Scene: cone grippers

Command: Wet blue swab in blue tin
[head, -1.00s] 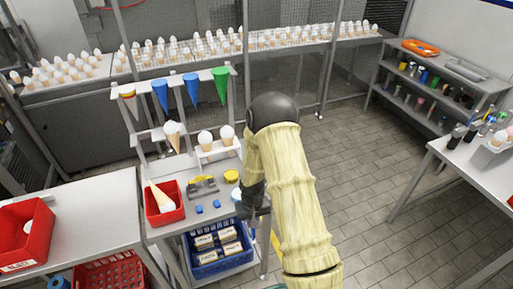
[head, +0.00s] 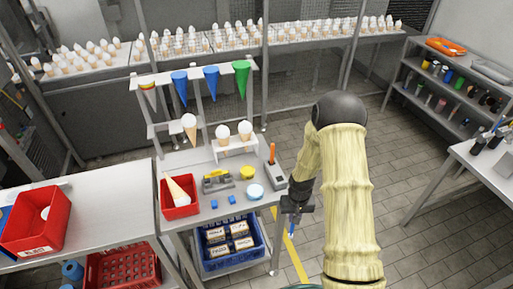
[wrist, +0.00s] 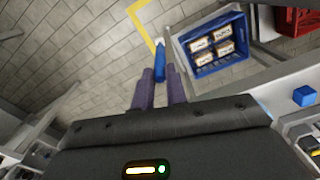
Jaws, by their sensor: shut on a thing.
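My gripper (head: 293,216) is just off the right edge of the small work table, in front of a grey holder. It is shut on a slim blue swab (head: 292,233), which points down. In the wrist view the swab (wrist: 159,60) sticks out from between the two purple-grey fingers (wrist: 159,88). A round light-blue tin with a pale top (head: 255,191) stands on the table near its right front, left of my gripper and apart from it. I cannot tell whether the swab's tip is wet.
A yellow tin (head: 247,173), a grey tool (head: 217,181), blue cubes (head: 214,203) and a red bin with a cone (head: 181,208) share the table. The grey holder (head: 276,178) bears an orange-handled item. A blue crate of boxes (head: 226,258) sits below. Floor to the right is clear.

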